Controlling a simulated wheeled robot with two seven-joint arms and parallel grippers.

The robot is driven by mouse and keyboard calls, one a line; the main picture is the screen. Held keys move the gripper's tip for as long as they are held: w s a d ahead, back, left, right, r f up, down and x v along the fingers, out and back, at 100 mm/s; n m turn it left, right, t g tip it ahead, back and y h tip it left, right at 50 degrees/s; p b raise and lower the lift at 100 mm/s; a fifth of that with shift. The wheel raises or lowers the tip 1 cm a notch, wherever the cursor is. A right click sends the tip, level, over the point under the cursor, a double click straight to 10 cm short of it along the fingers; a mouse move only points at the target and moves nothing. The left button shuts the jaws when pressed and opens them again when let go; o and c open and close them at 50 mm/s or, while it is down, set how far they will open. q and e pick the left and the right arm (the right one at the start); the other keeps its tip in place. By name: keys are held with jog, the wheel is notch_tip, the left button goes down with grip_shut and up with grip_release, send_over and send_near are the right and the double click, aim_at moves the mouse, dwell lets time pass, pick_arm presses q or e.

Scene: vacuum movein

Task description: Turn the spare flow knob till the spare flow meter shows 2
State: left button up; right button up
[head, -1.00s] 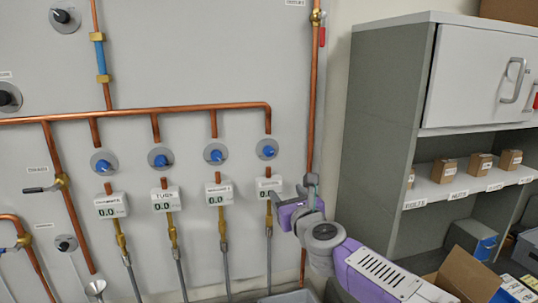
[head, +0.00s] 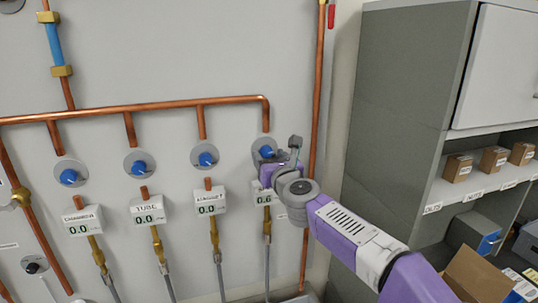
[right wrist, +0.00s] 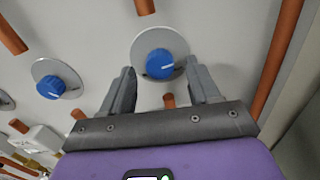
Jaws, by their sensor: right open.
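The rightmost blue knob (head: 265,150) on the panel sits on a round grey plate, partly hidden by my right gripper. Below it is a white meter (head: 263,199) whose display reads 0.6; its label is hidden behind the gripper, so I cannot read its name. My right gripper (head: 284,150) is at this knob. In the right wrist view the open fingers (right wrist: 162,72) stand either side of the knob (right wrist: 160,64), with visible gaps to it. My left gripper is out of view.
Chamber (head: 84,221), tube (head: 149,210) and magnet (head: 211,200) meters to the left read 0.0, each below its blue knob. A vertical copper pipe (head: 316,110) runs just right of the gripper. A grey cabinet (head: 400,120) stands further right.

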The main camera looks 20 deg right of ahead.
jog(key=shift+w, duration=0.35)
jog(key=shift+c, duration=0.4)
jog(key=c, duration=1)
jog(key=shift+o, duration=0.2)
jog(key=shift+n, duration=0.3)
